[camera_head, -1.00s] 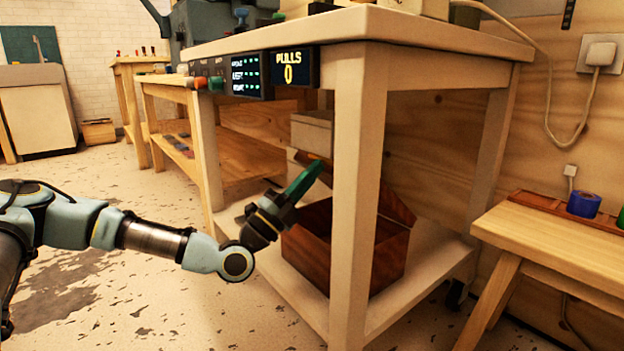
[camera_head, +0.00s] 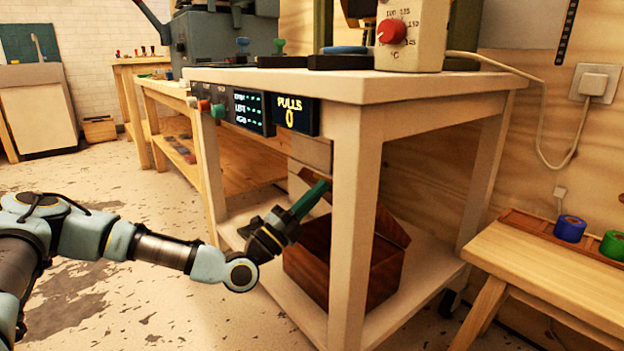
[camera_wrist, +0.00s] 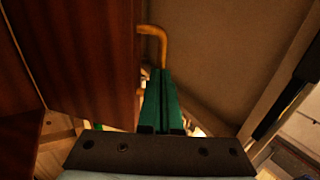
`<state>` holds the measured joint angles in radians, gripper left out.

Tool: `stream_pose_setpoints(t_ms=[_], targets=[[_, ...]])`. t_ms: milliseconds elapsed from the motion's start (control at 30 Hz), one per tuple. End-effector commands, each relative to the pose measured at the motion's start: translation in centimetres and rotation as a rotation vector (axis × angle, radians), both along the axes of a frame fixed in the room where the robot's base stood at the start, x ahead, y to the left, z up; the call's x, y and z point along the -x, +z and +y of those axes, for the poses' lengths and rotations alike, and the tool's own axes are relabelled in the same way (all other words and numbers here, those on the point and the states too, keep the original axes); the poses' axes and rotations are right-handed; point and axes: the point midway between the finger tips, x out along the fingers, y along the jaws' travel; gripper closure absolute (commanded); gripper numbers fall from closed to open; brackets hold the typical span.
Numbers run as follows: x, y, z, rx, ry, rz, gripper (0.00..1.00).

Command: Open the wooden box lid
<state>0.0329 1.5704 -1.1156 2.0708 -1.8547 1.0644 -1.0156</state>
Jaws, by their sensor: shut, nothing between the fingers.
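The reddish-brown wooden box (camera_head: 306,275) sits on the low shelf under the workbench, partly behind a table leg. Its top looks open, with a dark inside, and the lid (camera_head: 393,227) stands tilted up at the back right. My gripper (camera_head: 318,190) is above the box's left side, its green fingers together and empty. In the wrist view the shut fingers (camera_wrist: 160,75) point at a brass-coloured bent handle (camera_wrist: 155,33), which is just beyond the tips. A brown wooden panel (camera_wrist: 85,60) fills the left there; whether it is the lid or a box wall I cannot tell.
The workbench (camera_head: 345,88) and its front leg (camera_head: 352,220) stand close to my arm. A display reading "PULLS 0" (camera_head: 297,115) is on the bench front. A low wooden bench (camera_head: 545,265) with blue (camera_head: 570,229) and green rolls (camera_head: 613,245) is at right. The floor at left is clear.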

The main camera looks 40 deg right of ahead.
Motion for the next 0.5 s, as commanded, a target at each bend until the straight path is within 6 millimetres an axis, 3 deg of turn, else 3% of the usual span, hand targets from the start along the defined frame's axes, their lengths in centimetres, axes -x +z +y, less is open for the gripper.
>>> stream_pose_setpoints(t_ms=[33,500], targets=[[0.1,1.3,-0.2,-0.011,-0.001,0.001,1.00],[0.2,2.8,-2.0,-0.113,-0.001,-0.008,1.00]])
